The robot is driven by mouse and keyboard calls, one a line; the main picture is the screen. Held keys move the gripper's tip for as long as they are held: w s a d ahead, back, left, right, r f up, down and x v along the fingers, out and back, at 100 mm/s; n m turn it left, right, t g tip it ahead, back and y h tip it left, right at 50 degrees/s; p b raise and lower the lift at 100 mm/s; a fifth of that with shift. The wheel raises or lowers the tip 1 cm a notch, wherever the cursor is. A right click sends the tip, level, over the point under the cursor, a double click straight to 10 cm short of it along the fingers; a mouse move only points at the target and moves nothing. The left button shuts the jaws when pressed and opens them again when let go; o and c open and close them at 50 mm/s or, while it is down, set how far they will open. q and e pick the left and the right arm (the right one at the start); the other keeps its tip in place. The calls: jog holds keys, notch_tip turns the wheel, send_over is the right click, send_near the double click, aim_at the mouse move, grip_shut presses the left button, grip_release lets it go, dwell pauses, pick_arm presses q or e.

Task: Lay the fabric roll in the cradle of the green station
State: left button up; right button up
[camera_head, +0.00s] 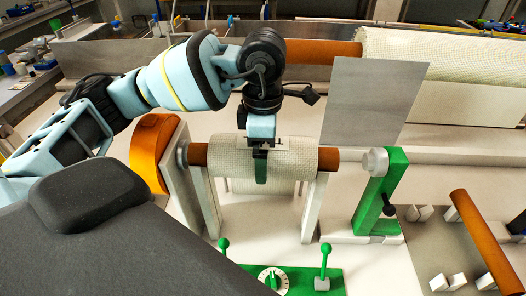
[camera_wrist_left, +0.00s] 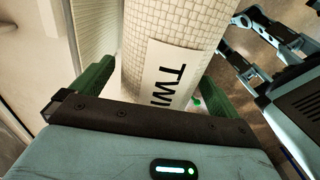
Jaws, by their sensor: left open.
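The fabric roll (camera_head: 275,158) is cream woven cloth on a brown core. It lies level across white upright supports (camera_head: 312,205) at the green station, between a grey plate on the left and a round grey end piece on the green stand (camera_head: 378,195) on the right. My left gripper (camera_head: 261,168) is over the middle of the roll, pointing down. In the left wrist view the roll (camera_wrist_left: 180,40) with a white "TWI…" label lies between the two green fingers (camera_wrist_left: 165,85), which are open around it. Whether they touch it cannot be told. My right gripper is not visible.
A flat grey panel (camera_head: 372,100) stands behind the roll. A larger cream roll (camera_head: 440,75) is at the back right. A bare brown core (camera_head: 483,235) lies on holders at front right. A green control panel (camera_head: 300,281) with dial and levers is at the front.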

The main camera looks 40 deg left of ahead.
pick_arm(q)
notch_tip(320, 180, up, 6)
jog(key=shift+f, duration=0.2)
jog(key=shift+r, duration=0.65)
dwell(0.4)
